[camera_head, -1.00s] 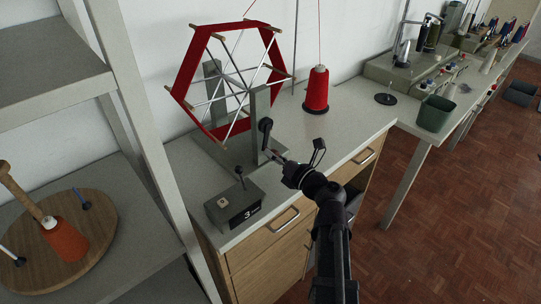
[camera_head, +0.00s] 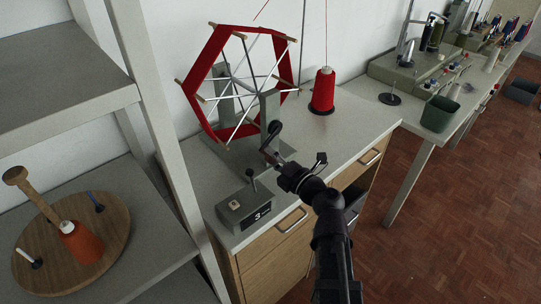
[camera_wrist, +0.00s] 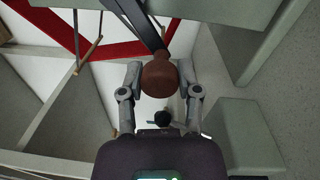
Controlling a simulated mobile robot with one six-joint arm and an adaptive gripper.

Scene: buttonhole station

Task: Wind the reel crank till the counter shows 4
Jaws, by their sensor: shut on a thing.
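The reel (camera_head: 240,85), a six-sided frame wound with red yarn, stands on the cabinet top in the head view. Its dark crank arm (camera_head: 272,132) hangs on the near side of the post. My gripper (camera_head: 275,162) is at the crank. In the wrist view my gripper (camera_wrist: 160,85) is shut on the round brown crank handle (camera_wrist: 158,77), with a finger on each side. The counter box (camera_head: 246,209) stands at the front left of the cabinet top, and its display (camera_head: 262,214) reads 3.
A red yarn cone (camera_head: 322,92) stands right of the reel. A lever (camera_head: 252,178) rises by the counter box. A shelf (camera_head: 70,120) with a post is close on the left. A second bench (camera_head: 440,85) with a green bin (camera_head: 438,113) lies right.

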